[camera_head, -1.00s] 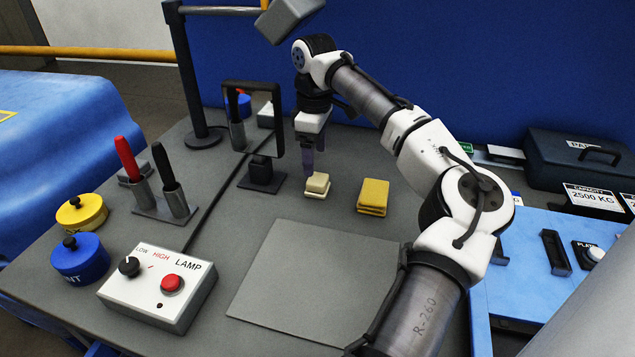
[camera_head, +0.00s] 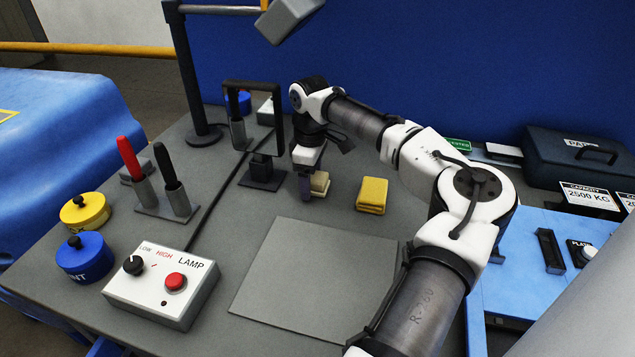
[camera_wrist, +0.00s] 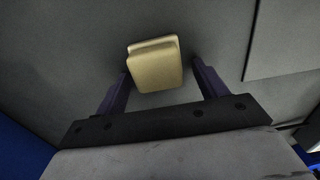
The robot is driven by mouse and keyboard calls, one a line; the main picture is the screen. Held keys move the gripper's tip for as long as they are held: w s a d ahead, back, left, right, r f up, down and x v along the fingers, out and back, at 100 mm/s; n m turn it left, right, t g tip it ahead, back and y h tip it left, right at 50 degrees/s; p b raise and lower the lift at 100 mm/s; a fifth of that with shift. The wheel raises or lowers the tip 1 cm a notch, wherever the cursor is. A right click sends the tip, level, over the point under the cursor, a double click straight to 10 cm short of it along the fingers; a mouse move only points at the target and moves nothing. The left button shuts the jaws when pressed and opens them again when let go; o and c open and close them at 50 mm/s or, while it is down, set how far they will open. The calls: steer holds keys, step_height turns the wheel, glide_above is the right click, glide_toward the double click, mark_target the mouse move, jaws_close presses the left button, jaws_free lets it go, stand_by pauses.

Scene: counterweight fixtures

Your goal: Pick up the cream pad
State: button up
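The cream pad (camera_head: 320,184) stands on the grey bench, partly hidden behind my gripper in the head view. In the wrist view the cream pad (camera_wrist: 155,65) shows as a small block with a second layer at its far edge. My gripper (camera_head: 305,190) points down at bench height by the pad. In the wrist view my gripper (camera_wrist: 158,82) is open, with one dark purple finger on each side of the pad. A gap shows between the pad and both fingers, wider on the right.
A black frame on a stand (camera_head: 262,172) is close on the left. A grey mat (camera_head: 310,270) covers the bench in front. The lamp control box (camera_head: 162,285) sits at front left.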

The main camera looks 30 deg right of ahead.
steer(key=c, duration=0.9)
steer(key=shift+r, duration=0.15)
